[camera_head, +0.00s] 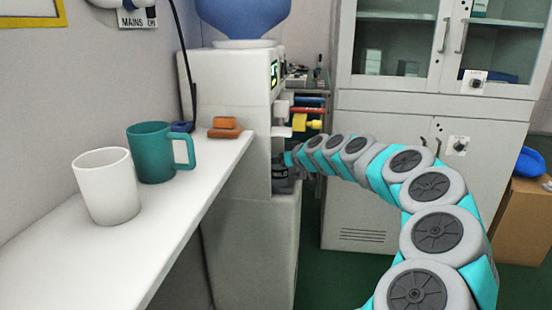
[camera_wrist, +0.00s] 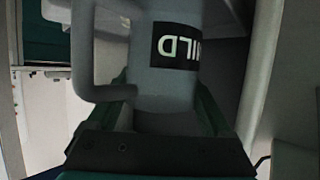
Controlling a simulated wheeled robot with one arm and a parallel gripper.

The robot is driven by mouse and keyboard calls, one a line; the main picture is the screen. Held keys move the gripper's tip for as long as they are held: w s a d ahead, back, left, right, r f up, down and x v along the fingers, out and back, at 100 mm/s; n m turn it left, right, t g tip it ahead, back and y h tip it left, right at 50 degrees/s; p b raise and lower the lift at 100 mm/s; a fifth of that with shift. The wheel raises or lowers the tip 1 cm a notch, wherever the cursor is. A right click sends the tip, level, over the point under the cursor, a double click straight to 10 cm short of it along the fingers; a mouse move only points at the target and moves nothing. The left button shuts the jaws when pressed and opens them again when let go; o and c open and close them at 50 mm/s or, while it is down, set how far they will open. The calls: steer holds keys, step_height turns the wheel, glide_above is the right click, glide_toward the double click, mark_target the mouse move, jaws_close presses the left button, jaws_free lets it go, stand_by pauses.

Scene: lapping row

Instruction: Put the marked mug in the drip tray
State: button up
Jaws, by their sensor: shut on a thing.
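The marked mug (camera_wrist: 168,85) is grey with a handle on the left and a dark label with pale letters, partly cut off, in the wrist view. My gripper (camera_wrist: 167,108) is shut on it, one dark finger on each side of the body. In the head view my gripper (camera_head: 282,174) reaches into the front recess of the water dispenser (camera_head: 226,90). The mug cannot be made out clearly there. The drip tray is hidden in the head view, and I cannot tell whether the mug touches it.
A white mug (camera_head: 107,187) and a teal mug (camera_head: 150,153) stand on the white shelf (camera_head: 60,265) at left. Orange blocks (camera_head: 224,127) lie at its far end. A grey cabinet (camera_head: 378,190) stands behind my arm. A cardboard box (camera_head: 525,215) is at right.

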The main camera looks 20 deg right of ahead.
steer(key=shift+f, duration=0.25)
steer(key=o, duration=1.4)
steer(key=shift+r, duration=0.1)
